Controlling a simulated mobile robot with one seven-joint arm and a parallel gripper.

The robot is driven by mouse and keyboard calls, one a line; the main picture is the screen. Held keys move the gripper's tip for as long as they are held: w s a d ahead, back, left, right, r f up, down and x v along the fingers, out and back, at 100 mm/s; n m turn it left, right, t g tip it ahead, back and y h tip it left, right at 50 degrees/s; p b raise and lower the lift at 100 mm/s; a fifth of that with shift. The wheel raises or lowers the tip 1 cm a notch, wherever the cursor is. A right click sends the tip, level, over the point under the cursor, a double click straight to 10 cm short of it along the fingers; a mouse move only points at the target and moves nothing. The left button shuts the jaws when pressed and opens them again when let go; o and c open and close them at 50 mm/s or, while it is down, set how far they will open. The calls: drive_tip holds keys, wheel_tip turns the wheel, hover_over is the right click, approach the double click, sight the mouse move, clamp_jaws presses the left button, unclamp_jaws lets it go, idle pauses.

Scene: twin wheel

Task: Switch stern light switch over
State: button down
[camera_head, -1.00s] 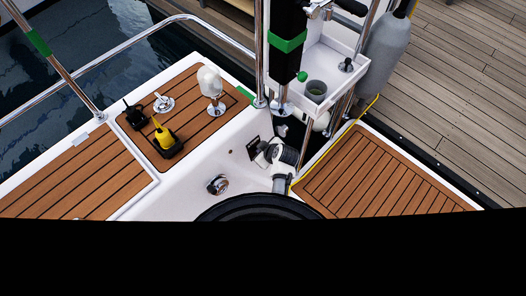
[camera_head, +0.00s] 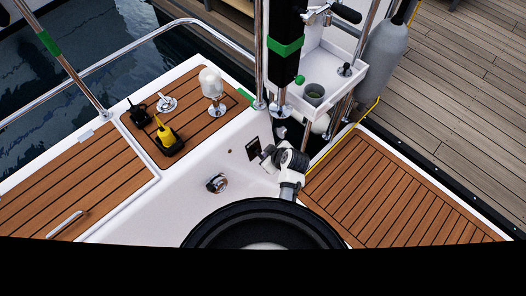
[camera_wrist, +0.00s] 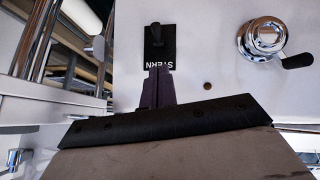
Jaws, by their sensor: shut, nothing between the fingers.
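The stern light switch is a black plate (camera_wrist: 168,57) lettered STERN on the white wall, with a short black toggle lever (camera_wrist: 155,35) at its upper end in the wrist view. In the head view the plate (camera_head: 253,147) is small and dark, and its lever cannot be made out. My gripper (camera_wrist: 158,68) is shut and empty. In the wrist view its fingertips are just below the plate and overlap the lower edge of the lettering; whether they touch it I cannot tell. In the head view my gripper (camera_head: 266,153) is just right of the plate.
A chrome fitting (camera_wrist: 262,38) with a black handle is right of the switch; it also shows in the head view (camera_head: 216,184). A yellow-and-black handheld device (camera_head: 167,138) lies on the teak seat (camera_head: 190,130). A white tray (camera_head: 333,70) holds a cup.

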drive_tip(key=shift+s+d+r, duration=0.55)
drive_tip(key=shift+s+r, duration=0.05)
drive_tip(key=shift+s, duration=0.15)
drive_tip(key=shift+s+d+r, duration=0.55)
drive_tip(key=shift+s, duration=0.2)
